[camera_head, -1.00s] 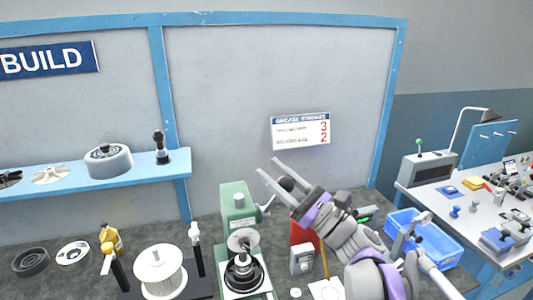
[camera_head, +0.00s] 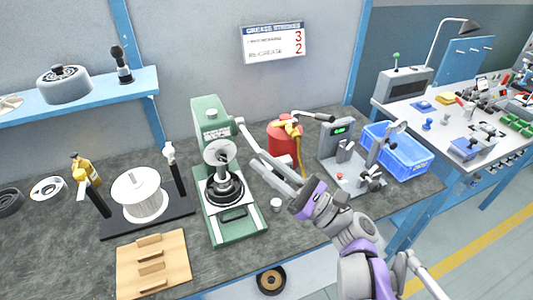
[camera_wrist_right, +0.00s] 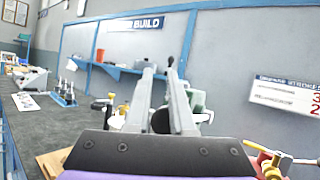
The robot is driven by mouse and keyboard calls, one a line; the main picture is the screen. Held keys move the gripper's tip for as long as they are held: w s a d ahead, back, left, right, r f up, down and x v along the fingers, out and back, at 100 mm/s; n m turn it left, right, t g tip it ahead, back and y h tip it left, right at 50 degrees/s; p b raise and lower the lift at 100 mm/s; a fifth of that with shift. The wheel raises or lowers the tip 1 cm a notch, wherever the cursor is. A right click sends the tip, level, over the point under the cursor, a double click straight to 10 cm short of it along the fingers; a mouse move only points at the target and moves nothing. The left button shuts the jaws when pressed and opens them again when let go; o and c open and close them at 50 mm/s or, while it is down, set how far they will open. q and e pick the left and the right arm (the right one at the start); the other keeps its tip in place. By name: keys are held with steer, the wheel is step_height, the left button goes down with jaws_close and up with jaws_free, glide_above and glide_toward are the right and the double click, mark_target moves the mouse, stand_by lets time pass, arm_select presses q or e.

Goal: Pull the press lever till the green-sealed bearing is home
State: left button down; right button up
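The green press (camera_head: 210,130) stands on the dark bench near the middle of the head view. A round plate (camera_head: 220,152) on the ram sits above a black stepped part (camera_head: 225,188) on the press base. I cannot make out a green seal or how deep the bearing sits. My right gripper (camera_head: 260,159) is at the lever's end. In the right wrist view a dark piece, apparently the lever's knob (camera_wrist_right: 160,121), sits between the fingers. My left gripper is not in view.
A white spool (camera_head: 140,200) between two posts stands left. A wooden block (camera_head: 150,270) lies at the front.

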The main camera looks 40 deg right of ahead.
mark_target(281, 177)
steer(key=o, duration=0.8)
steer(key=shift+w+d, duration=0.2)
steer(key=shift+w, duration=0.05)
steer(key=shift+c, duration=0.2)
steer(key=shift+s+d+f+b, duration=0.35)
steer(key=shift+f+b, duration=0.1)
steer(key=shift+f, duration=0.15)
steer(key=shift+s+d+f+b, duration=0.3)
steer(key=shift+f+b, duration=0.15)
steer(key=shift+f, duration=0.1)
steer(key=shift+s+d+f+b, duration=0.35)
steer(key=shift+f+b, duration=0.1)
steer(key=shift+f, duration=0.15)
steer(key=s+d+f+b, duration=0.3)
steer(key=f+b, duration=0.1)
steer(key=f, duration=0.2)
steer(key=shift+s+d+b, duration=0.25)
steer(key=shift+d+b, duration=0.1)
steer(key=shift+d, duration=0.05)
